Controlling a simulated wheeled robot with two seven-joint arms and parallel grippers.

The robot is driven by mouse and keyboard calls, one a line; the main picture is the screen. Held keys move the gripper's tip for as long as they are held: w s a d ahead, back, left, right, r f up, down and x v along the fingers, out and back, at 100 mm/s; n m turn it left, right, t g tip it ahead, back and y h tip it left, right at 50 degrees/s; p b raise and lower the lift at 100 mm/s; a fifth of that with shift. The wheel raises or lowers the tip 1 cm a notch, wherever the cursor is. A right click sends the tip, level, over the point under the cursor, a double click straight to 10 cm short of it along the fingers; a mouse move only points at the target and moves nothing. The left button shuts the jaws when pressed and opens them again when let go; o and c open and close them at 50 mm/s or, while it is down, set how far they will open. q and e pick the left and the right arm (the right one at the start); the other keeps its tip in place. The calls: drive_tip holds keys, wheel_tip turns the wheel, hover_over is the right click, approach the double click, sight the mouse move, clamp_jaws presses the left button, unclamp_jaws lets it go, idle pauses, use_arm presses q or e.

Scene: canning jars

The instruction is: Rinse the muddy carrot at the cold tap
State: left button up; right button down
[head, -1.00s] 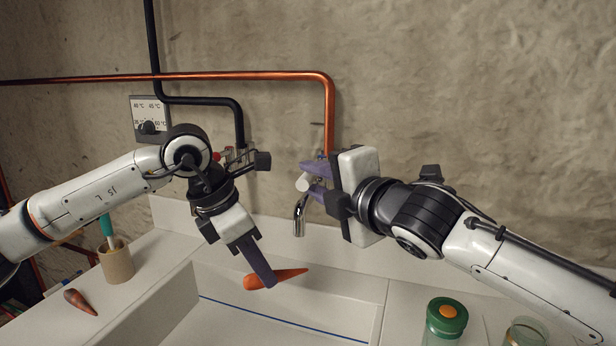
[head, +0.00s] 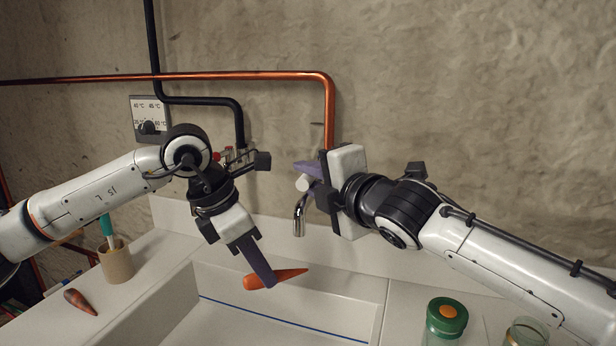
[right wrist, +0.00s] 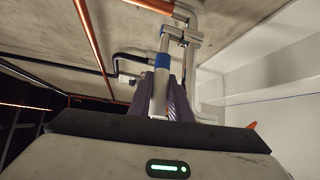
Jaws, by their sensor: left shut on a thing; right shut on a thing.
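An orange carrot (head: 290,275) is held above the sink in the head view. My left gripper (head: 267,280) is shut on it near its thick left end, and the tip points right. The tap spout (head: 299,218) hangs above and slightly right of the carrot; no water stream is visible. My right gripper (head: 306,177) is shut on the white tap lever (head: 302,184). In the right wrist view, the lever (right wrist: 159,95) has a blue band and lies between the purple fingers.
A second carrot (head: 80,301) with dark patches lies on the left counter near a round holder (head: 117,264) with a teal-handled tool. A green-lidded jar (head: 446,320) and an open glass jar (head: 526,333) stand at right. The sink (head: 240,325) looks empty.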

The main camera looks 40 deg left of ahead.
drive_tip(key=shift+s+a+m+t, duration=0.15)
drive_tip(key=shift+a+m+t, duration=0.1)
drive_tip(key=shift+m+t, duration=0.05)
drive_tip(key=shift+f, duration=0.1)
drive_tip(key=c, duration=1.9)
unclamp_jaws()
drive_tip(key=v, duration=1.2)
drive_tip(key=shift+s, duration=0.1)
